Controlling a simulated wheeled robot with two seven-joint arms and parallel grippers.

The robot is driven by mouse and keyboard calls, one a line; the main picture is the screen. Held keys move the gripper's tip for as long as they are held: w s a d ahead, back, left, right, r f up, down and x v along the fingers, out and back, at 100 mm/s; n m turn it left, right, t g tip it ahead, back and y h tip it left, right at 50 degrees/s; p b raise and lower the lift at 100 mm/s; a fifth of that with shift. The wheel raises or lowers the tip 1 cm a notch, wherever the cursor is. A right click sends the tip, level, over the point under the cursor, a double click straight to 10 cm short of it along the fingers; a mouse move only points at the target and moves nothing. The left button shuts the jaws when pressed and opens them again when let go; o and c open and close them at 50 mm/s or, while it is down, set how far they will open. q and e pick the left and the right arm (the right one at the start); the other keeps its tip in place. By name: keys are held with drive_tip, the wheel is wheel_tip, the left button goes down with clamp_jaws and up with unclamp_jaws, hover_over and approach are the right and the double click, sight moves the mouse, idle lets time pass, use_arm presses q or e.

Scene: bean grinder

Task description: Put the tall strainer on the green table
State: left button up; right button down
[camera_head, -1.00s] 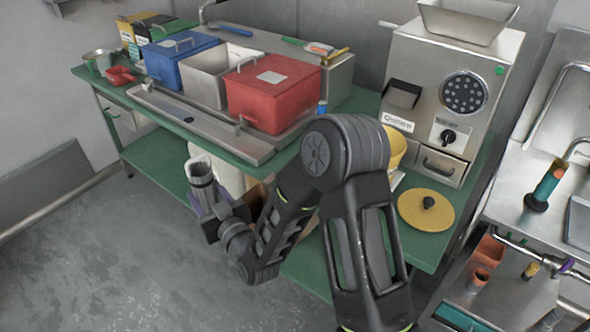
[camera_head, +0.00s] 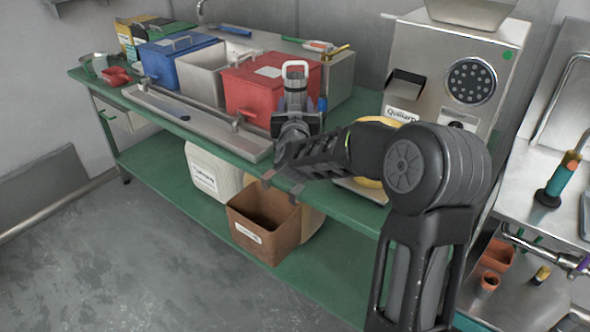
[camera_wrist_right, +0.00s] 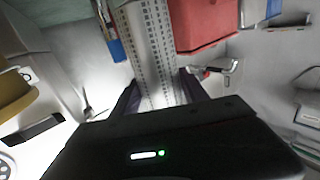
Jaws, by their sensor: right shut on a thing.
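The tall strainer (camera_head: 296,84) is a light grey perforated metal tube, held roughly upright in front of the red bin in the head view. My right gripper (camera_head: 296,108) is shut on it, over the front part of the green table (camera_head: 143,116). In the right wrist view the strainer's perforated side (camera_wrist_right: 150,45) runs between the two fingers of the gripper (camera_wrist_right: 160,92). The strainer's lower end is hidden, so I cannot tell whether it touches the table. My left gripper is not in view.
A red bin (camera_head: 262,90), a steel bin (camera_head: 208,80) and a blue bin (camera_head: 172,60) stand on the table behind a long metal tray (camera_head: 190,118). The grinder (camera_head: 440,75) stands to the right. A brown bin (camera_head: 262,225) is on the lower shelf.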

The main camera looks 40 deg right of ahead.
wheel_tip(320, 180, down, 6)
drive_tip(key=shift+f, duration=0.1)
idle(0.4)
drive_tip(key=shift+f, duration=1.95)
drive_tip(key=shift+b, duration=0.35)
drive_tip(key=c, duration=1)
unclamp_jaws()
drive_tip(key=shift+f, duration=0.15)
drive_tip(key=shift+c, duration=0.2)
drive_tip(key=o, duration=0.5)
drive_tip(key=shift+c, duration=0.2)
drive_tip(key=shift+a+r, duration=0.15)
drive_tip(key=shift+r, duration=0.05)
